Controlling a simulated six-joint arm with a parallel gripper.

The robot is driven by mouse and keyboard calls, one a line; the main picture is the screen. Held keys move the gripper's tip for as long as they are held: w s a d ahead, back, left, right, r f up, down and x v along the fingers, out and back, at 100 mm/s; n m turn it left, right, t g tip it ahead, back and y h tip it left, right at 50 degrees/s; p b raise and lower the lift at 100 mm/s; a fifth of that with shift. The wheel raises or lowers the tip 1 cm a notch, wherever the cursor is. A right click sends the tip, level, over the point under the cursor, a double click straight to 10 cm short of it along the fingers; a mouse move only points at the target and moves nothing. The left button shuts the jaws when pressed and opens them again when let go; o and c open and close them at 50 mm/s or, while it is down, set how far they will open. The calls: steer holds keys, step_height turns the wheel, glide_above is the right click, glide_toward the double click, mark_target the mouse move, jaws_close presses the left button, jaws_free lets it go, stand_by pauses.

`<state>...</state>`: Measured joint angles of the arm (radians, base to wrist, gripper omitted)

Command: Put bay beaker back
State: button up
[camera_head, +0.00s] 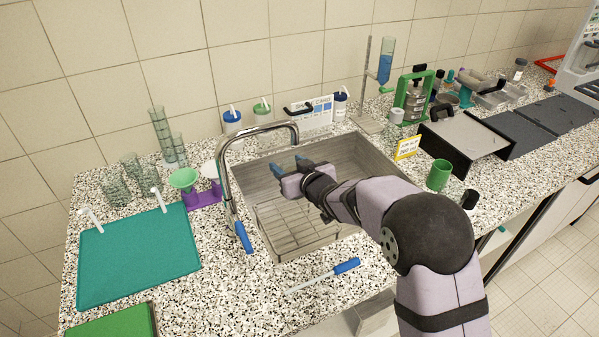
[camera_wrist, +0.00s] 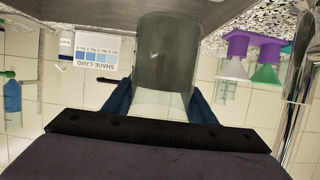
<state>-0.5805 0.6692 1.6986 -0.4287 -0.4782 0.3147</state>
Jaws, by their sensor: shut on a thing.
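My gripper (camera_head: 289,167) is over the sink (camera_head: 360,160), its blue fingers pointing toward the back wall. In the wrist view, which is upside down, the gripper (camera_wrist: 158,100) is shut on a clear glass beaker (camera_wrist: 166,50), with one finger on each side. The beaker looks empty. In the head view I cannot make out the held beaker near the fingers. Other clear glass vessels (camera_head: 116,190) stand at the left back of the counter, some of them stacked (camera_head: 160,124).
A curved faucet (camera_head: 229,185) rises at the sink's left edge, close to my gripper. A yellow card (camera_head: 408,148) and green cup (camera_head: 439,174) stand right of the sink.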

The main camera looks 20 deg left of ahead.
steer(key=shift+w+r, duration=0.1)
steer(key=shift+w+d, duration=0.15)
steer(key=shift+d, duration=0.15)
steer(key=w+d+r+m+t+h, duration=0.1)
steer(key=w+d+r, duration=0.2)
steer(key=d, duration=0.4)
steer(key=w+d+r+m+t+h, duration=0.1)
steer(key=w+d+r+m+h, duration=0.15)
steer(key=d, duration=0.55)
steer(key=w+d+r+m+t+h, duration=0.1)
steer(key=w+d+r, duration=0.25)
steer(key=d, duration=0.35)
steer(key=s+d+m+h, duration=0.1)
steer(key=s+d, duration=0.4)
steer(key=d, duration=0.6)
steer(key=s+a+f+n, duration=0.1)
steer(key=s+a+f, duration=0.1)
steer(key=s+f, duration=0.3)
steer(key=shift+s+f+y, duration=0.3)
steer(key=shift+s+y, duration=0.15)
steer(key=shift+s, duration=0.1)
steer(key=shift+a+f+p, duration=0.1)
steer(key=shift+f+p, duration=0.5)
steer(key=shift+f, duration=4.4)
